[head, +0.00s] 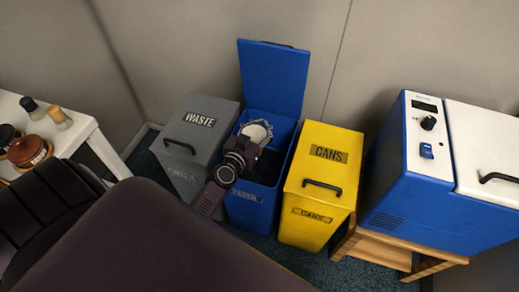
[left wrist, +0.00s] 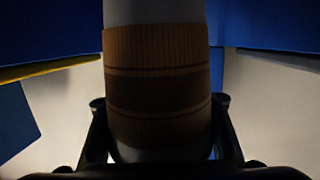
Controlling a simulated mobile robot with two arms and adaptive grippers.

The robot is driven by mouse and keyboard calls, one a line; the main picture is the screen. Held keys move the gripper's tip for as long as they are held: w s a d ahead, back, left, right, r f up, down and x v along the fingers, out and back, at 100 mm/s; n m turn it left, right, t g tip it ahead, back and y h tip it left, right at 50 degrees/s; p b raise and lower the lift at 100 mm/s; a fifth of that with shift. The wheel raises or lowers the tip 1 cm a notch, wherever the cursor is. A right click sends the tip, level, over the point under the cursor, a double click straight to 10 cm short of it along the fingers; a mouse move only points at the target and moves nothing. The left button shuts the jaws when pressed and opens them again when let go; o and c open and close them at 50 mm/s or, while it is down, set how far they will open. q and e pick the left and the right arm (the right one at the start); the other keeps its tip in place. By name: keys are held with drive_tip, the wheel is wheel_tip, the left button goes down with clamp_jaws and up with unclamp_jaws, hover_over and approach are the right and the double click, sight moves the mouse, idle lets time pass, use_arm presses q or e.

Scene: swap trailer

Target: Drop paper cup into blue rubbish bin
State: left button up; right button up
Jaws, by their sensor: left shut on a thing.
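The paper cup, white with a brown ribbed sleeve, fills the middle of the left wrist view (left wrist: 157,85). My left gripper (left wrist: 160,135) is shut on it, a finger on either side. In the head view my left gripper (head: 250,146) is over the opening of the blue rubbish bin (head: 253,207), and the pale cup (head: 259,129) shows only in part beyond it. The bin's blue lid (head: 273,78) stands open at the back. The bin's inside is dark and partly hidden by my gripper and arm. My right gripper is not in view.
A grey waste bin (head: 192,135) stands shut on the left of the blue bin. A yellow cans bin (head: 322,182) stands shut close on the right. A blue and white cooler (head: 400,190) is farther right. A white table (head: 85,128) with jars is at the left.

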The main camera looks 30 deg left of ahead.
use_arm(q)
drive_tip(key=o, duration=1.2)
drive_tip(key=shift+r, duration=0.1)
drive_tip(key=s+d+r+m+h+p, duration=0.1)
drive_tip(key=d+r+m+h+p, duration=0.1)
drive_tip(key=r+p, duration=0.5)
drive_tip(key=s+d+r+m+g+h+p, duration=0.1)
drive_tip(key=r+h+p, duration=0.3)
drive_tip(key=r, duration=1.1)
drive_tip(key=s+d+r+m+h+p, duration=0.2)
drive_tip(key=s+d+r+m+p, duration=0.1)
drive_tip(key=r+p, duration=0.7)
wheel_tip(320, 180, up, 2)
drive_tip(key=shift+s+d+m+g+h, duration=0.3)
drive_tip(key=shift+d+h, duration=0.1)
drive_tip(key=shift+d, duration=0.1)
